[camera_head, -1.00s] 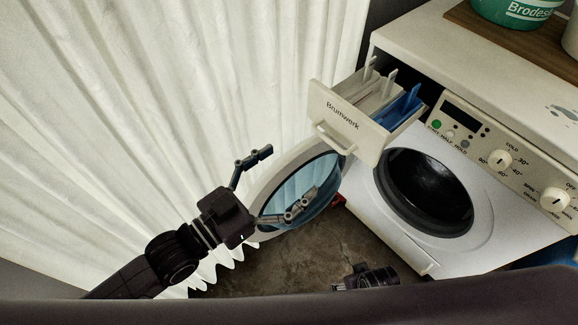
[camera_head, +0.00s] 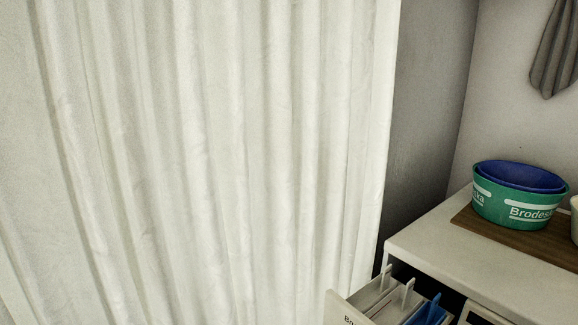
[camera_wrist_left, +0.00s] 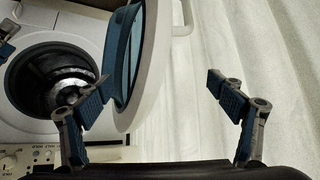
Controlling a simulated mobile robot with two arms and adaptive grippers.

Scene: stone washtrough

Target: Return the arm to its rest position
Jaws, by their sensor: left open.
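My left gripper (camera_wrist_left: 158,84) shows in the left wrist view with its two fingers spread wide and nothing between them. It is out of the head view. The washing machine's round door (camera_wrist_left: 149,70) stands open behind the gap and the left finger, with the dark drum (camera_wrist_left: 58,80) to its left. I cannot tell whether a finger touches the door. Part of what looks like my right gripper (camera_wrist_left: 6,38) shows at the left edge of the wrist view, mostly cut off.
A white curtain (camera_head: 210,150) fills the left of the head view and lies behind the right finger in the wrist view. The detergent drawer (camera_head: 372,300) is pulled out. A green tub (camera_head: 490,205) with a blue bowl (camera_head: 522,174) stands on a wooden board (camera_head: 475,223).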

